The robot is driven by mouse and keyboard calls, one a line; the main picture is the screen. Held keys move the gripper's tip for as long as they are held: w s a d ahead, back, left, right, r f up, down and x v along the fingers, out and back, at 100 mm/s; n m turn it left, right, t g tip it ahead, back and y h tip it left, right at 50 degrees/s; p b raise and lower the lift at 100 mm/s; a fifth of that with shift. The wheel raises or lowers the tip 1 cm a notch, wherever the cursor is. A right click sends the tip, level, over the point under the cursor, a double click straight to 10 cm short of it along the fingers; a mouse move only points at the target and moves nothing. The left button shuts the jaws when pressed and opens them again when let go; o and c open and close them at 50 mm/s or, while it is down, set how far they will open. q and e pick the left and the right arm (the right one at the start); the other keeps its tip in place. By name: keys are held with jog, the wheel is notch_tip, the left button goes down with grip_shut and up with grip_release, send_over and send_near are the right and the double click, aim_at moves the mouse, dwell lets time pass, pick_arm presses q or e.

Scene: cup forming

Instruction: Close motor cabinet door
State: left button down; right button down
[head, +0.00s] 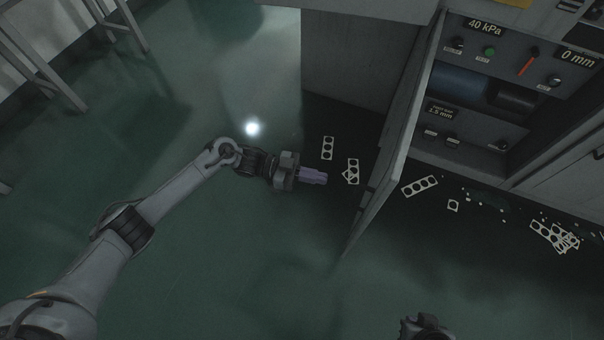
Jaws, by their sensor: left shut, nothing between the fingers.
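The motor cabinet door (392,160) is a grey panel standing open, swung outward toward me from the left side of the cabinet opening. Inside the cabinet (480,125) are a blue cylinder, knobs and small labels. My left gripper (320,177) has purple fingers, shut and empty. It is to the left of the door's outer face, apart from it, pointing right toward it. At the bottom edge a small dark part of what looks like my right arm (425,327) shows; its fingers cannot be made out.
Punched metal strips (420,185) and small scraps lie on the dark floor around the door and to the right (555,237). A second grey door (560,160) is at the right. The green floor (230,270) is clear at left and in front.

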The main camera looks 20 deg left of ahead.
pick_arm(q)
jog(key=w+d+b, duration=0.1)
jog(key=d+b, duration=0.1)
jog(key=d, duration=0.5)
jog(key=shift+d, duration=0.3)
